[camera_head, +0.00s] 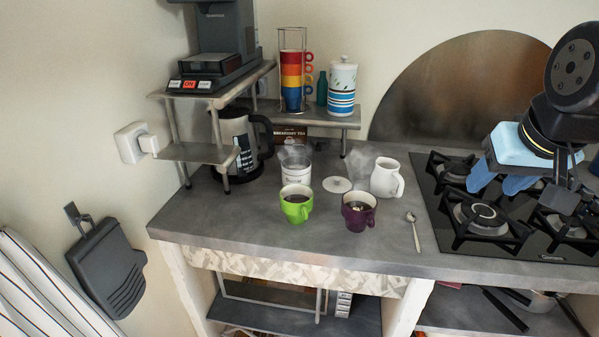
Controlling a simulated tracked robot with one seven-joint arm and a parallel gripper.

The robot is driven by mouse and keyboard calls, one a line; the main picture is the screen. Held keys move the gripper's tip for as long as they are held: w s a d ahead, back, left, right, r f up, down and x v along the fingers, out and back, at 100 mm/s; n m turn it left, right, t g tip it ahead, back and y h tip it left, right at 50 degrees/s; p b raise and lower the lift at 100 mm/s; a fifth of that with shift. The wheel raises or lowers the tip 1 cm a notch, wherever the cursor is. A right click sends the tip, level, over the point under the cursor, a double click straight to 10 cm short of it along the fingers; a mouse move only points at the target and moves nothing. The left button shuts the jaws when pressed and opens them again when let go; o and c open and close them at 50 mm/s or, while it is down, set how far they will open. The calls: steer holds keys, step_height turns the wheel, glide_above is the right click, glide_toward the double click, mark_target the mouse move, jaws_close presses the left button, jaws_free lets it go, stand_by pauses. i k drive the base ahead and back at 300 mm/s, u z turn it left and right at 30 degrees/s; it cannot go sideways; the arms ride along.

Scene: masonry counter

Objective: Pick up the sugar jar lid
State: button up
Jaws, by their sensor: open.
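A round white lid (337,184) with a small knob lies flat on the grey counter.
A green mug (296,203) and a purple mug (358,211) stand in front of the lid. A teaspoon (413,230) lies right of them. A kettle (238,140) stands at the back left under a metal shelf (199,153). The gas hob (530,243) fills the right.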

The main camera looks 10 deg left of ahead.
mark_target(334, 185)
steer(key=u, duration=1.45)
steer(key=i, duration=0.1)
steer(key=z, duration=3.25)
steer(key=k, duration=1.35)
steer(key=u, duration=1.25)
steer(key=i, duration=1)
steer(key=z, duration=0.05)
